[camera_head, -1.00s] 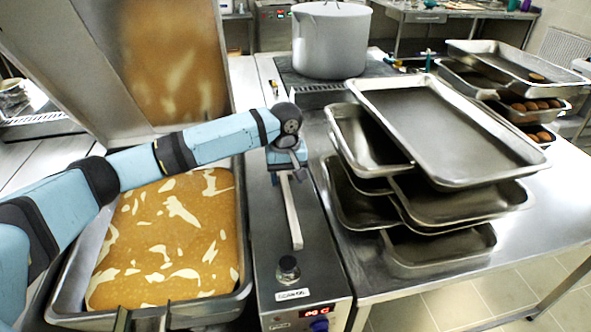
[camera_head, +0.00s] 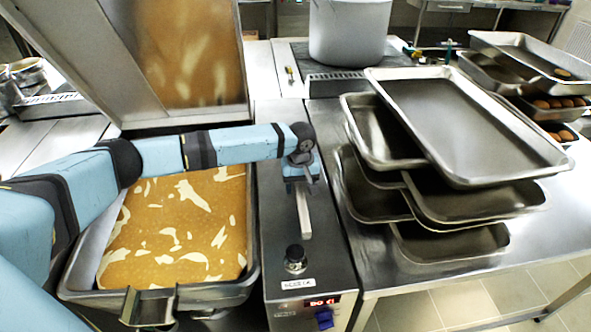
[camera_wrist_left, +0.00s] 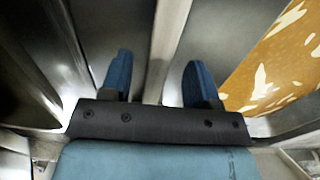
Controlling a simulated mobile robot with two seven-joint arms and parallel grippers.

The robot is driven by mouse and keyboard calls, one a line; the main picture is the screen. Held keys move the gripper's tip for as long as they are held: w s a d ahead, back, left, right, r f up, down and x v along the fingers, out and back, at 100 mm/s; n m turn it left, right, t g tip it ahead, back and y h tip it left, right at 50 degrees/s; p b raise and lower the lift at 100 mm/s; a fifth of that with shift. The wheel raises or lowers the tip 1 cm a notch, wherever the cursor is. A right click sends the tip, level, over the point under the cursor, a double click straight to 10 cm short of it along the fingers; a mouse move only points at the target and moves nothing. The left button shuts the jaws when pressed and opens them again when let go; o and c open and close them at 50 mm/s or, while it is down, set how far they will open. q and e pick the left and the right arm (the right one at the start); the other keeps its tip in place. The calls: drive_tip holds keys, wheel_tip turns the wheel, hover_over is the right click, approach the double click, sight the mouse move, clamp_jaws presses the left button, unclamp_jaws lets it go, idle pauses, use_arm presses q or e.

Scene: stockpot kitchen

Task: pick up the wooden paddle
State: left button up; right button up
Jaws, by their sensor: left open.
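A pale narrow bar (camera_head: 305,218) lies lengthwise on the steel control console, and it may be the wooden paddle; its colour looks more grey than wood, so I cannot be sure. My left gripper (camera_head: 301,182) is over the bar's far end, pointing down. In the left wrist view my left gripper (camera_wrist_left: 160,80) is open, with its two blue fingers apart. The pale bar (camera_wrist_left: 170,40) runs between and beyond the fingers there, and I cannot tell if they touch it. My right gripper is not in view.
An open pan (camera_head: 258,278) of orange-brown food stands left of the console, its lid (camera_head: 120,50) raised. Stacked steel trays (camera_head: 465,130) stand close on the right. A large pot (camera_head: 349,32) is behind.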

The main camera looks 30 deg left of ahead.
sight(300, 191)
use_arm(q)
drive_tip(key=shift+f, duration=1.6)
drive_tip(key=shift+c, duration=0.4)
clamp_jaws()
drive_tip(key=shift+r, duration=0.2)
